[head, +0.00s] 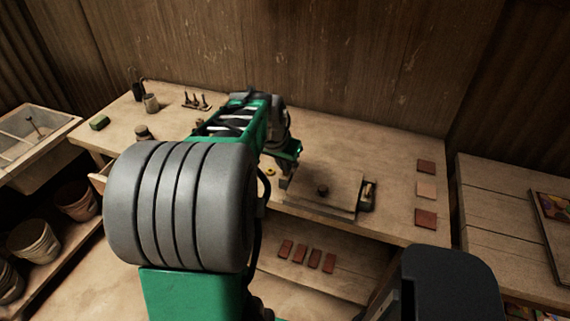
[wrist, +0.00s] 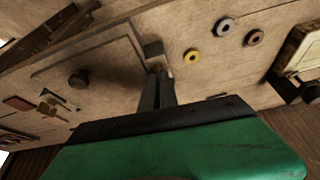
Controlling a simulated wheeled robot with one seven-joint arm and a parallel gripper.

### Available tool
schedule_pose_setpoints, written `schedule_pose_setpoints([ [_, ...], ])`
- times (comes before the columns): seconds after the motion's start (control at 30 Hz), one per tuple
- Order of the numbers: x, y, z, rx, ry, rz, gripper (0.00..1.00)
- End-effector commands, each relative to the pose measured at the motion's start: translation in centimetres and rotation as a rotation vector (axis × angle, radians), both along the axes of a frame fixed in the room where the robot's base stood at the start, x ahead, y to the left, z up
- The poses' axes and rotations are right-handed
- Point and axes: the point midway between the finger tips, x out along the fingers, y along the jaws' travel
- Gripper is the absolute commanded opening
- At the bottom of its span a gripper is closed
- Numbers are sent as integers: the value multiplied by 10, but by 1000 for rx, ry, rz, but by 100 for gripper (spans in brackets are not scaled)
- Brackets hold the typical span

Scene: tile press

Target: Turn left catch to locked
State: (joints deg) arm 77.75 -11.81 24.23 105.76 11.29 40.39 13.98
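The press (head: 338,187) is a flat wooden board with a dark round knob on top, and it also shows in the wrist view (wrist: 110,62). The left catch (wrist: 153,49) is a dark block at the board's edge, just beyond my fingertips; its handle is largely hidden by the fingers. My gripper (wrist: 157,72) points down at this catch, its two fingers close together. I cannot tell whether they hold the handle. In the head view my gripper (head: 289,176) is partly hidden by my arm at the board's left side.
Small pegs (head: 195,101) stand at the back left.

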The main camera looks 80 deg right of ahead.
Motion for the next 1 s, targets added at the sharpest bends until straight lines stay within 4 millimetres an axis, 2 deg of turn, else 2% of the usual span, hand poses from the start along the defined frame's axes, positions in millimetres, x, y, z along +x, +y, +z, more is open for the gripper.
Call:
schedule_pose_setpoints([
  [1.0,5,-4,0,1,2,-906,0],
])
